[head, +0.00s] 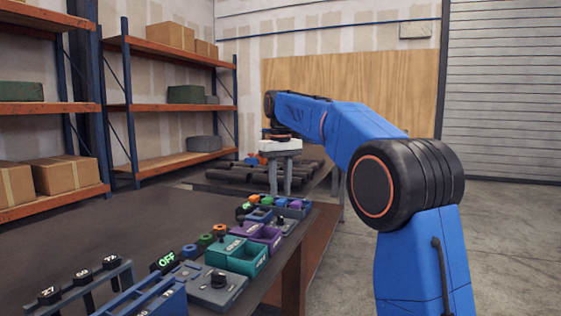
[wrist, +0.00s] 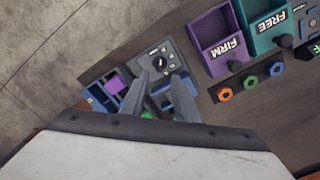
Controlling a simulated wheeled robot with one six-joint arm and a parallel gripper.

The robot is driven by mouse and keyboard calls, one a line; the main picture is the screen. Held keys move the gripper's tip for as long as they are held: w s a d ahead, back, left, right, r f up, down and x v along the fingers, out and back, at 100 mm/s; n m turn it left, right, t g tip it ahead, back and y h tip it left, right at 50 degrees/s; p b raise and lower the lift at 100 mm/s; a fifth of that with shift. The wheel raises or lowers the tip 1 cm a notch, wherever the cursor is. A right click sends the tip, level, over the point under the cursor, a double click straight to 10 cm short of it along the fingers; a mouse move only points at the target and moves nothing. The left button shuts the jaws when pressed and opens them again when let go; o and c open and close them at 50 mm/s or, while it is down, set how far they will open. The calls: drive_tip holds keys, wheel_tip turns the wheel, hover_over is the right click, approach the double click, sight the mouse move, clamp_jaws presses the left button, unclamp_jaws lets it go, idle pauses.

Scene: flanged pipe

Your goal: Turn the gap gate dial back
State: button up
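A grey dial box with a round black dial (wrist: 162,61) shows in the wrist view, just beyond my fingertips. The dial has a small white mark. I cannot read a label that names it as the gap gate dial. In the head view, a grey box (head: 283,225) lies near the table's far end, below my gripper (head: 280,192). My gripper also shows in the wrist view (wrist: 161,76). Its two fingers are apart, with nothing seen between their tips. The fingers point down at the bench, and I cannot tell whether they touch the dial box.
A purple tray marked FIRM (wrist: 219,38) and a teal tray marked FREE (wrist: 268,24) stand beside the dial box. Several coloured rings (wrist: 250,82) lie near them. Pipes (head: 243,175) lie behind.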

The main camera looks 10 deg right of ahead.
wheel_tip(320, 180, up, 9)
idle(0.4)
